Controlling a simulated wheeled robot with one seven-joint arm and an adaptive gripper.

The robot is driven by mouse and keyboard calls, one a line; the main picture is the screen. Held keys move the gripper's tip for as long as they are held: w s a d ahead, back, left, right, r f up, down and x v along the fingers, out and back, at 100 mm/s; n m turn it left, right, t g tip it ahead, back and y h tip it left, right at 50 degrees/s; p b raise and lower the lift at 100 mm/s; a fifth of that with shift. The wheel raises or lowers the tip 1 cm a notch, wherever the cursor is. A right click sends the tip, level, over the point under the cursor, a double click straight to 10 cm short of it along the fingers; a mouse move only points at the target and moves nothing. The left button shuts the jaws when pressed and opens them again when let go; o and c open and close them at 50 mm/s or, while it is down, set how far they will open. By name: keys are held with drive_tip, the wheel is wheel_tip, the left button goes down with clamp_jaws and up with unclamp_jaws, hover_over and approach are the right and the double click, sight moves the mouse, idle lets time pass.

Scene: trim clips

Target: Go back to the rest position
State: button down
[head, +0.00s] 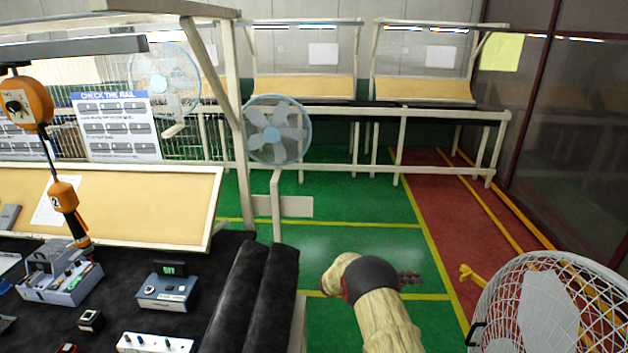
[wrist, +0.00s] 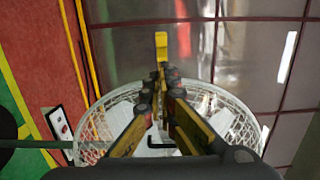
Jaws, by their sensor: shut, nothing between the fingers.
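My gripper (wrist: 162,78) shows in the wrist view. Its two dark and yellow fingers run up the middle and come together at the tips, shut, with nothing between them. Behind the fingers is a white wire fan guard (wrist: 105,122). In the head view my pale arm with a dark joint band reaches out over the green floor, right of the bench. My fingers cannot be made out there.
The fan guard (head: 507,312) stands at the lower right in the head view. The black workbench (head: 120,262) with small devices and a hanging orange tool (head: 64,196) is at left. A blue fan (head: 277,131) is beyond. Green floor (head: 350,205) lies open in the middle.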

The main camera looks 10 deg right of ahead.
drive_tip(key=s+a+f+m+g+y, duration=0.1)
drive_tip(key=s+f+m+y, duration=0.3)
drive_tip(key=f+m, duration=0.45)
drive_tip(key=s+a+m+g+y+b, duration=0.1)
drive_tip(key=s+a+m+y, duration=0.2)
drive_tip(key=s+a+m, duration=0.35)
drive_tip(key=s+a+r+m+t+y+b, duration=0.3)
drive_tip(key=s+a+r+m+b, duration=0.1)
drive_tip(key=s, duration=0.5)
drive_tip(key=s+a+r+m+t+y+b, duration=0.3)
drive_tip(key=s+a+r+m+y+b, duration=0.1)
drive_tip(key=s+a+m, duration=0.4)
drive_tip(key=s+a+r+m+t+y+b, duration=0.3)
drive_tip(key=s+a+r+m+b, duration=0.3)
drive_tip(key=s, duration=0.6)
drive_tip(key=shift+a+m+t+y+b, duration=0.4)
drive_tip(key=shift+a+m+b, duration=0.1)
drive_tip(key=shift+m+b, duration=0.3)
drive_tip(key=shift+r, duration=0.15)
